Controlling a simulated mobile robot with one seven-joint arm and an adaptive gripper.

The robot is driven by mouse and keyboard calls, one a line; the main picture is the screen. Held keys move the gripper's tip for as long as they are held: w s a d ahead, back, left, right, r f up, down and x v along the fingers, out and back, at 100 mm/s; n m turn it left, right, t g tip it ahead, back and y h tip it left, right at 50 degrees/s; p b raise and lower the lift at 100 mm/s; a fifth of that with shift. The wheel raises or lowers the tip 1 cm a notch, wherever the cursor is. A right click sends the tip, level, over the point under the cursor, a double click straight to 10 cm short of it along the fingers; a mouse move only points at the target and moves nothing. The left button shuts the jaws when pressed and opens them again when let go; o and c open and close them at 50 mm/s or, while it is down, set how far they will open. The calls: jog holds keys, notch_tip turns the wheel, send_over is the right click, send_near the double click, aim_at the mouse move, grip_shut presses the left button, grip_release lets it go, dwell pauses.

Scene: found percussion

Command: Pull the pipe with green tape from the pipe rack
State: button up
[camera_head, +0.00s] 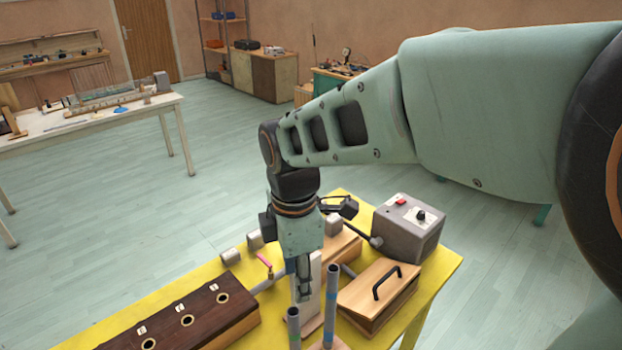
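My gripper (303,291) points straight down over the yellow table, just behind two upright grey pipes. The right pipe (331,292) is taller, with a bluish band lower down. Both stand at a light wooden base (338,344), likely the pipe rack, cut off by the bottom edge. A small bluish patch shows beside my gripper's left side. I cannot make out a clearly green tape. The fingers look close together, but whether they hold a pipe is hidden.
A dark wooden block (208,317) with labelled round holes lies left on the yellow table (108,334). A wooden box (372,299) with a black handle and a grey control box (408,226) stand right. A white upright plate (316,272) is close behind the pipes.

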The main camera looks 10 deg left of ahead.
aim_at(292, 312)
jog(key=s, duration=0.1)
jog(key=s+n, duration=0.1)
jog(key=shift+s+a+f+g, duration=0.15)
jog(key=shift+s+a+g, duration=0.2)
jog(key=shift+g, duration=0.05)
notch_tip(292, 312, down, 11)
jog(key=b, duration=0.8)
jog(key=shift+b, duration=0.35)
jog(key=shift+r, duration=0.2)
grip_shut()
jog(key=shift+r, duration=0.15)
jog(key=shift+r+p, duration=1.3)
jog(key=shift+r, duration=0.05)
